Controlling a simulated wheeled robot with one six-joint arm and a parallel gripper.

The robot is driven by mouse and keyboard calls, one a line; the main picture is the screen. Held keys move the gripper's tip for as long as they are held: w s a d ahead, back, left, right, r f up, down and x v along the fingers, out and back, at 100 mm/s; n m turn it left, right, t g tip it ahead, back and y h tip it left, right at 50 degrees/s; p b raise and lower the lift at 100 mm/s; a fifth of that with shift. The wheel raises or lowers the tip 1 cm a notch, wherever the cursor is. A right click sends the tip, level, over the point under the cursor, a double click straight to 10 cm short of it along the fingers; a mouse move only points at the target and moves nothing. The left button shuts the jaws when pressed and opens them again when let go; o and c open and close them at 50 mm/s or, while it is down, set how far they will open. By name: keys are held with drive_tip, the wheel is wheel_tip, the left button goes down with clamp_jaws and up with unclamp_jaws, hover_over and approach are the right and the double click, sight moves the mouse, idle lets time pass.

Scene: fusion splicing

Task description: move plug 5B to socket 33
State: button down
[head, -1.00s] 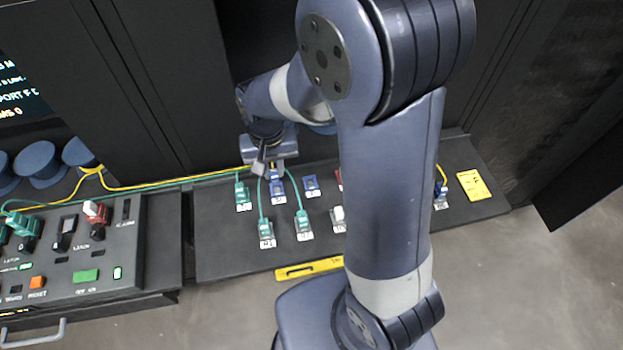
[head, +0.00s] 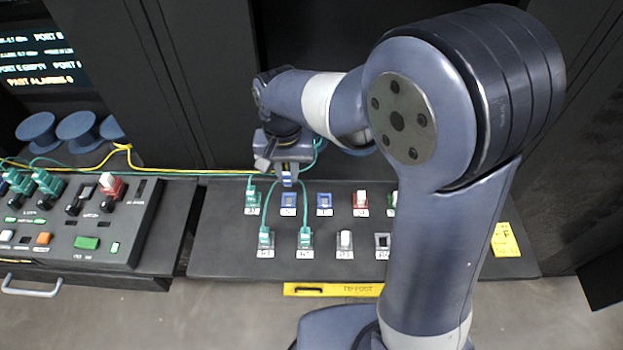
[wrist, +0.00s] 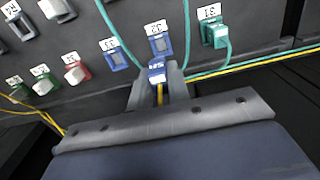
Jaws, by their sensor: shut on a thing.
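My gripper (wrist: 158,80) is shut on a blue plug (wrist: 157,72) with a yellow cable, taken to be plug 5B; its label is not readable. In the head view, my gripper (head: 287,172) holds the plug just above and behind the blue-framed socket 32 (head: 288,201). In the wrist view, socket 32 (wrist: 162,45) looks empty, and the plug is apart from it. Socket 33 (wrist: 115,60) is the blue-framed, empty socket beside it, left in the wrist view and right in the head view (head: 324,203).
A green plug (wrist: 214,33) sits in socket 31, next to socket 32. Green and yellow cables run along the back.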

drive_tip(key=shift+d+r, duration=0.1)
drive_tip(key=shift+d, duration=0.1)
drive_tip(key=d+f+b, duration=0.1)
drive_tip(key=d, duration=0.1)
drive_tip(key=d+f+b, duration=0.1)
drive_tip(key=d, duration=0.2)
drive_tip(key=d+f+b, duration=0.1)
drive_tip(key=d, duration=0.1)
drive_tip(key=shift+s+d+f, duration=0.1)
drive_tip(key=shift+s+d, duration=0.1)
drive_tip(key=shift+d, duration=0.2)
drive_tip(key=shift+f+b, duration=1.3)
drive_tip(key=shift+f, duration=0.3)
drive_tip(key=shift+f, duration=0.55)
idle(0.8)
drive_tip(key=c, duration=1.3)
unclamp_jaws()
drive_tip(key=shift+o, duration=0.2)
drive_tip(key=shift+r, duration=0.1)
